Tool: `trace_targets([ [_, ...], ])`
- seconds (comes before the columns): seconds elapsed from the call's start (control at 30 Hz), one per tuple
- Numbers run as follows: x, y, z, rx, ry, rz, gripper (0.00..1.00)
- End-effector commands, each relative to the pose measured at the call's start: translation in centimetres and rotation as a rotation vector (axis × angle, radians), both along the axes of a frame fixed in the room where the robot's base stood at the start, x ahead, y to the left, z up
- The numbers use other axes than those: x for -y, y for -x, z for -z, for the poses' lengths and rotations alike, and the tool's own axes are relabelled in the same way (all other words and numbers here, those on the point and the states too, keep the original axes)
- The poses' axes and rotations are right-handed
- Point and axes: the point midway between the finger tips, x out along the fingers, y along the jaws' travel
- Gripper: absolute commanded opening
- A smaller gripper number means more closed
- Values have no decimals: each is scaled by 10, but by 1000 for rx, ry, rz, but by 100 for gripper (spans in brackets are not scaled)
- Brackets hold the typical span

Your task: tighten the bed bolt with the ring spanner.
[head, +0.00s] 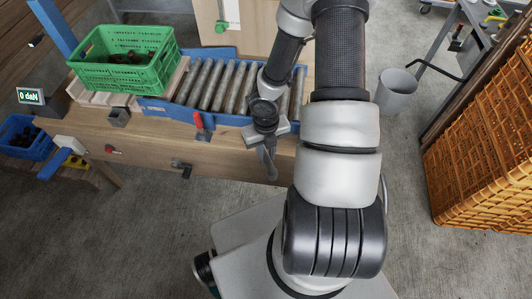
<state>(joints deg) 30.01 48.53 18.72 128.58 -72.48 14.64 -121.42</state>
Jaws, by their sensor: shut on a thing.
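My gripper (267,145) hangs at the front edge of the wooden bench, by the right part of the roller bed (215,85). It is shut on a slim dark grey tool, apparently the ring spanner (271,168), which points down in front of the bench front. The tool's far end is small, and I cannot tell whether its ring sits on anything. I cannot make out the bed bolt; my gripper and arm hide part of the bed there. A small dark fitting (183,168) shows on the bench front, left of my gripper.
A green crate (122,74) with dark contents stands left of the rollers. A small display (30,96) and a blue crate (18,139) are at far left. Stacked orange crates (480,150) stand at right, near a grey bucket (397,92). The floor in front left is clear.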

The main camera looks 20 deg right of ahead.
Motion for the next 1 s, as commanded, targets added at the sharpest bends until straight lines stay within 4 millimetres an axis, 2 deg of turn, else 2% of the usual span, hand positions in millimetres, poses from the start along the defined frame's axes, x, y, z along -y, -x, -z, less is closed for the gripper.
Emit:
trace_targets([
  [0.67, 0, 0, 21, 1, 0, 0, 0],
  [1.0, -4, -1, 21, 1, 0, 23, 0],
])
